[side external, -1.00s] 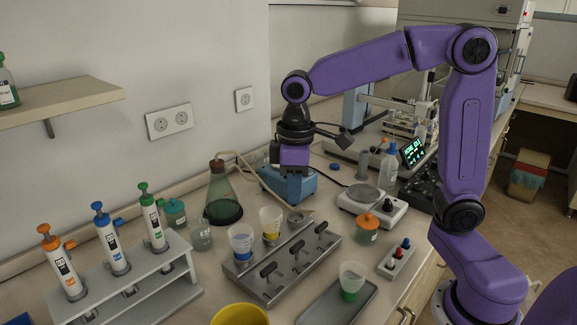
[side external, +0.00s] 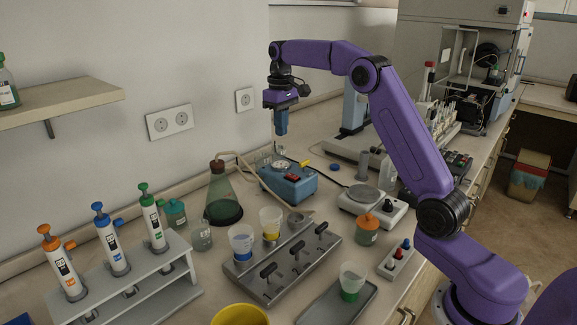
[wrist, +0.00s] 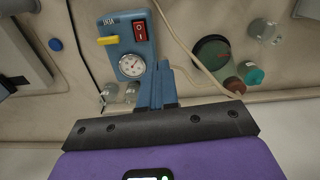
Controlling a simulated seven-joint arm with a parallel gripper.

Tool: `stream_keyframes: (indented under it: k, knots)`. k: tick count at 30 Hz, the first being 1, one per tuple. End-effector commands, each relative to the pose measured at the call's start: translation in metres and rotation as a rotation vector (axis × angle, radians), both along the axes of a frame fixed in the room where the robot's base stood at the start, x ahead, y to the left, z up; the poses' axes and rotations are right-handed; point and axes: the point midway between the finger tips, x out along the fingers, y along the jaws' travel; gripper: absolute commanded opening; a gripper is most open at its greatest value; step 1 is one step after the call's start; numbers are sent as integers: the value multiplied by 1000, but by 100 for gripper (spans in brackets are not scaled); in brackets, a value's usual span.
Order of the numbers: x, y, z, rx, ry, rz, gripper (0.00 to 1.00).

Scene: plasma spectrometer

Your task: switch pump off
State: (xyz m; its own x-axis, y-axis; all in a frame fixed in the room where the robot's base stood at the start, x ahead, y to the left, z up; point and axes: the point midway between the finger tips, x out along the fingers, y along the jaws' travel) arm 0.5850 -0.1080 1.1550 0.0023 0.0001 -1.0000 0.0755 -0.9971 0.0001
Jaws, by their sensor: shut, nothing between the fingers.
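The pump is a blue box (side external: 288,183) on the bench, with a red rocker switch (side external: 292,178), a round gauge (wrist: 131,65) and a yellow lever (wrist: 108,41) on it. In the wrist view the red switch (wrist: 139,35) sits near the pump's upper right edge, beyond the gauge. I cannot tell for certain which way the switch is tipped. My gripper (side external: 281,134) is shut and empty, pointing down above the rear part of the pump, apart from it. Its blue fingers (wrist: 164,65) show beside the gauge in the wrist view.
A hose runs from the pump to a green flask (side external: 222,192) at its left. A balance (side external: 370,198) stands at its right. A metal manifold (side external: 292,258) with black handles and cups is in front. The wall is close behind.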

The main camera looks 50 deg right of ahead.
Motion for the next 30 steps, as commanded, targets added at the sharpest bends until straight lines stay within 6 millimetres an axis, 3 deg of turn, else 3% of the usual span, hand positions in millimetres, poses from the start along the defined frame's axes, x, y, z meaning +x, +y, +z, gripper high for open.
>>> stream_keyframes:
  k: [3,9,22,30]
  knots:
    - [6,-22,-2,0,1,-43,0]
    - [8,-39,-2,0,1,-74,0]
    - [8,-40,-5,0,2,-76,0]
    - [7,-39,-37,1,7,-75,0]
